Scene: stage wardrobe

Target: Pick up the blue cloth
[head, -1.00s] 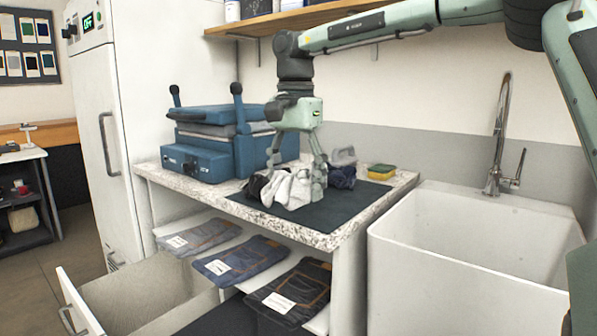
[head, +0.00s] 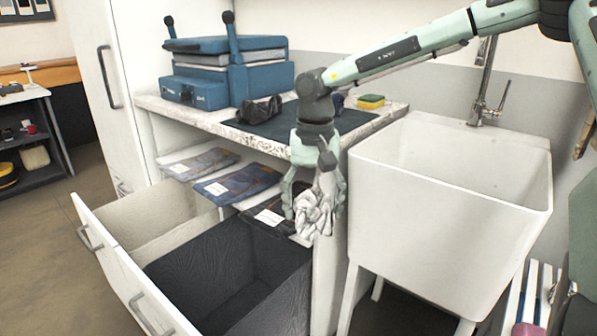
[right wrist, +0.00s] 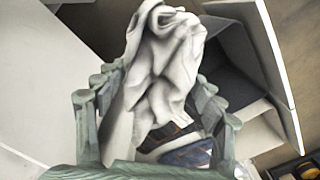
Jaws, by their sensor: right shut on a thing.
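My right gripper (head: 316,205) is shut on a crumpled white-grey cloth (head: 314,220). It holds the cloth in the air in front of the counter, near the dark drawer's right end. In the right wrist view, the same cloth (right wrist: 165,65) hangs bunched between the fingers. A small dark blue cloth (head: 338,102) lies on the counter's dark mat, mostly hidden behind my right arm; the gripper is well apart from it. My left gripper is not in view.
A black crumpled item (head: 260,110) lies on the dark mat (head: 282,128). A yellow-green sponge (head: 371,101) and blue machine (head: 228,75) stand on the counter. Folded jeans (head: 240,184) lie on the shelf below. A pale drawer (head: 150,215) and a dark drawer (head: 230,285) are open. A white sink (head: 440,215) stands right.

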